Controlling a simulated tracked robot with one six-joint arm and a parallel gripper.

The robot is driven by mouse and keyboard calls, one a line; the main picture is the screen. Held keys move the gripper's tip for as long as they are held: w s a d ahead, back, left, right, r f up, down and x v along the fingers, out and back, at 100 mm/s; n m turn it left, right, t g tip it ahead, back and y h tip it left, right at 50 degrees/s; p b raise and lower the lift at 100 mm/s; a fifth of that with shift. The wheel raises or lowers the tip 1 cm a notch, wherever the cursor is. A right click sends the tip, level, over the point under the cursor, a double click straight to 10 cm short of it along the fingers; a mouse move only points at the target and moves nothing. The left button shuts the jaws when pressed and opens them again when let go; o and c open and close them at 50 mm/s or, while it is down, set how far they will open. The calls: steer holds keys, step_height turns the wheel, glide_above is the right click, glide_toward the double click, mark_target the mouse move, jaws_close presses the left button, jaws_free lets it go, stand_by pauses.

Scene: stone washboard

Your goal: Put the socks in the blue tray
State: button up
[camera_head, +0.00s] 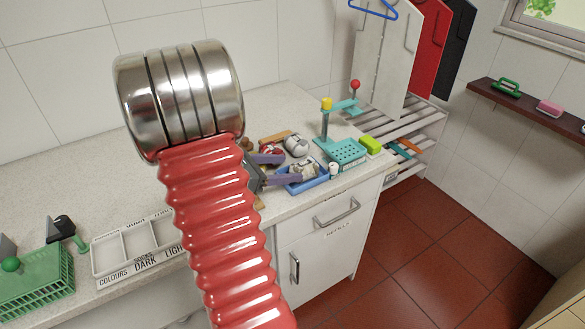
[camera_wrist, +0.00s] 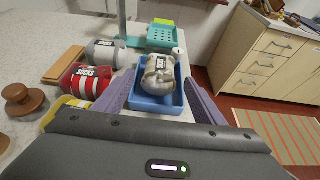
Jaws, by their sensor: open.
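The blue tray (camera_head: 318,181) sits near the counter's front edge. In the wrist view the tray (camera_wrist: 146,104) holds a rolled beige-grey pair of socks (camera_wrist: 158,73) with a SOCKS label. My gripper (camera_wrist: 160,80) is open, its purple fingers on either side of that pair; I cannot tell whether they touch it. Red-and-white striped socks (camera_wrist: 84,80) and grey socks (camera_wrist: 105,52) lie on the counter left of the tray. A yellow item (camera_wrist: 62,106), perhaps another pair, is partly hidden by my gripper. The grey socks also show in the head view (camera_head: 297,145).
A teal stand with a perforated platform (camera_head: 346,152) and a green block (camera_head: 370,145) stand beyond the tray. Brown wooden knobs (camera_wrist: 22,99) lie at left. A white divided organiser (camera_head: 135,247) and green basket (camera_head: 40,290) are further left on the counter.

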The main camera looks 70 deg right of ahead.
steer(key=v, duration=0.9)
steer(key=shift+w+a, duration=0.1)
steer(key=shift+a, duration=0.05)
stand_by(0.4)
steer(key=w+a+r+m+t+y, duration=0.2)
steer(key=a+t, duration=0.3)
steer(key=a, duration=0.9)
steer(key=w+a+r+m+t+y, duration=0.3)
steer(key=a+m+t+y, duration=0.1)
steer(key=a, duration=1)
steer(key=w+a+r+m+t+y, duration=0.2)
steer(key=a+m+t+y, duration=0.1)
steer(key=a, duration=1.2)
steer(key=t+y, duration=0.1)
steer(key=t, duration=0.1)
steer(key=shift+w+r+m+t, duration=0.25)
steer(key=shift+r+m+t, duration=0.05)
steer(key=shift+r+m, duration=0.1)
steer(key=shift+d, duration=0.1)
